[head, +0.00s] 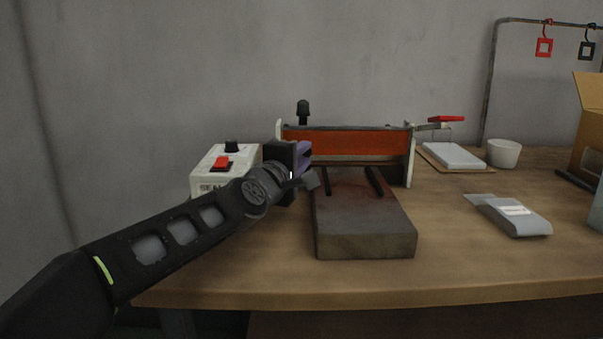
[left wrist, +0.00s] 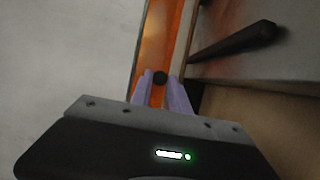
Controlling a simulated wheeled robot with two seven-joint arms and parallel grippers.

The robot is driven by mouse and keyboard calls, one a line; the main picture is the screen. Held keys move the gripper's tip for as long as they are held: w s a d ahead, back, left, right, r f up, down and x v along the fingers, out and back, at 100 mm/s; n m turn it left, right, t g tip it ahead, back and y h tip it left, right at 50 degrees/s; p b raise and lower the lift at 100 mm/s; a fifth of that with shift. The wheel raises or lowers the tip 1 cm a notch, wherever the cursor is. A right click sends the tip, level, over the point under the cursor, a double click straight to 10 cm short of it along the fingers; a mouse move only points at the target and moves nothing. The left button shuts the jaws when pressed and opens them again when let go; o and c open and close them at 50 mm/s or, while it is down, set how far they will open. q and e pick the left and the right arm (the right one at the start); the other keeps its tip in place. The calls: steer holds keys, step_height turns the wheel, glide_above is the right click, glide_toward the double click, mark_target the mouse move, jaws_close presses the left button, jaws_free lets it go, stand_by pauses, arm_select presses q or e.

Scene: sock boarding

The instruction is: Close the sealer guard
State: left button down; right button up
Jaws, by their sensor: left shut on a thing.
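The sealer guard (head: 350,143) is an orange see-through panel between two white end plates. In the head view it stands roughly upright behind the grey block (head: 365,235). It also shows in the left wrist view (left wrist: 155,45) as an orange strip running away from the fingers. My left gripper (head: 306,158) is at the guard's left end, in front of it. The head view hides this knob behind the gripper. My right gripper is in neither view.
A white control box (head: 212,178) with a red switch stands left of the guard, close to my arm. Two dark bars lie on the grey block. A white pad (head: 453,155), a white cup (head: 503,153) and a grey packet (head: 515,215) lie right. The front right tabletop is clear.

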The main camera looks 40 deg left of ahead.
arm_select(q)
steer(key=shift+a+r, duration=0.1)
steer(key=shift+r, duration=0.1)
steer(key=c, duration=1.3)
jaws_free()
steer(key=shift+w+f, duration=0.15)
steer(key=shift+f, duration=0.05)
steer(key=shift+o, duration=0.2)
steer(key=p+v, duration=0.1)
steer(key=v, duration=0.6)
steer(key=shift+r+p, duration=0.1)
steer(key=shift+p, duration=0.3)
steer(key=shift+s, duration=0.4)
